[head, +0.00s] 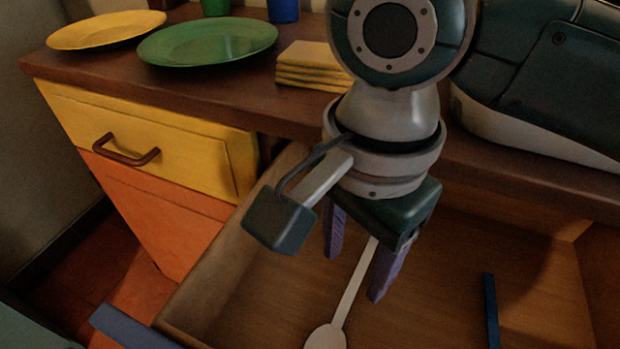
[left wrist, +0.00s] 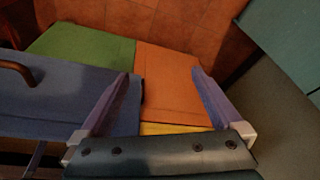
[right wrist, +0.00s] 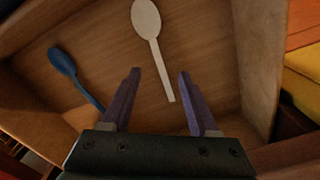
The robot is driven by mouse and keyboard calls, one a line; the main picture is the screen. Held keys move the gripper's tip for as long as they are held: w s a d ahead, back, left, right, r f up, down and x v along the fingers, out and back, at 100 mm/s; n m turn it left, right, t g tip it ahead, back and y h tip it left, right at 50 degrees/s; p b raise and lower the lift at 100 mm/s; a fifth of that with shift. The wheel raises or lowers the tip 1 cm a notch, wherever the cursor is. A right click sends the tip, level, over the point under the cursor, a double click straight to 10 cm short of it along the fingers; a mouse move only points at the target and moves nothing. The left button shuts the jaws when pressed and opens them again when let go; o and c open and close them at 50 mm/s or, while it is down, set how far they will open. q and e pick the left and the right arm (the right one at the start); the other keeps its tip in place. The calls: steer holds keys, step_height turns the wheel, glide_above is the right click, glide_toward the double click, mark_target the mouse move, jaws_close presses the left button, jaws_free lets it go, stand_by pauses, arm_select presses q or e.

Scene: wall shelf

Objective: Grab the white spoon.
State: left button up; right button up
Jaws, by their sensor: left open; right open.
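The white spoon (head: 326,337) lies in the open wooden drawer in the head view, its bowl toward the bottom edge. In the right wrist view the spoon (right wrist: 146,18) has its bowl at the top and its handle running down between the fingers. My right gripper (head: 355,277) is open above the drawer, with one purple finger on each side of the handle. It also shows in the right wrist view (right wrist: 160,72), and I see no contact with the spoon. My left gripper (left wrist: 161,74) is open and empty in front of colored cabinet panels.
A blue utensil (right wrist: 63,62) lies in the same drawer, apart from the spoon. The drawer's side wall (head: 215,270) stands left of my right gripper. On the counter above are a green plate (head: 208,42), a yellow plate (head: 105,30) and a yellow stack (head: 310,66).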

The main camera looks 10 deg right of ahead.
mark_target(349, 296)
step_height(349, 296, down, 6)
steer(key=b, duration=0.3)
steer(key=shift+s+f, duration=0.15)
steer(key=shift+f, duration=0.05)
steer(key=c, duration=0.5)
jaws_close()
